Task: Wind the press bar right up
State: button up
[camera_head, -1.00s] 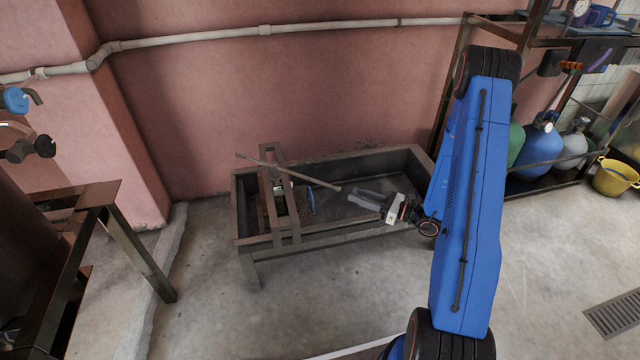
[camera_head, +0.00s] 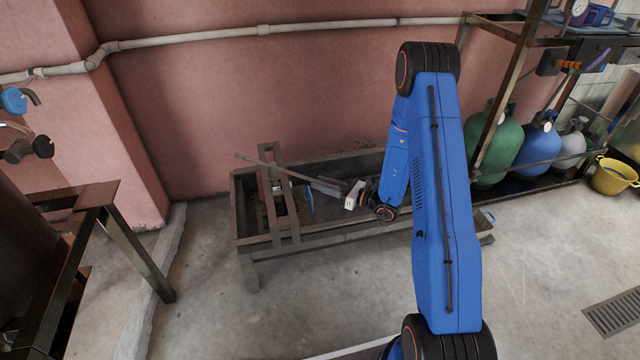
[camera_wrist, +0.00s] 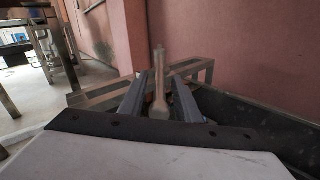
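The press bar (camera_head: 248,158) is a long thin rod through the top of the upright press frame (camera_head: 291,210). Its left end rises slightly, and its right part slopes down toward my gripper (camera_head: 317,183). In the wrist view the bar (camera_wrist: 158,95) points at the camera with its rounded end between the two fingers of my gripper (camera_wrist: 158,80). The fingers are apart, with a gap on each side of the bar. In the head view the fingers hide the bar's right end.
The press stands in a dark metal trough (camera_head: 237,215) on legs against the pink wall. A blue round part (camera_head: 310,200) sits beside the press frame. Gas cylinders (camera_head: 500,145) and a yellow bucket (camera_head: 614,177) stand at the right. A metal stand (camera_head: 110,195) is at the left.

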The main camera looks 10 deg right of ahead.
jog(key=shift+w+a, duration=0.35)
jog(key=shift+a, duration=0.05)
grip_shut()
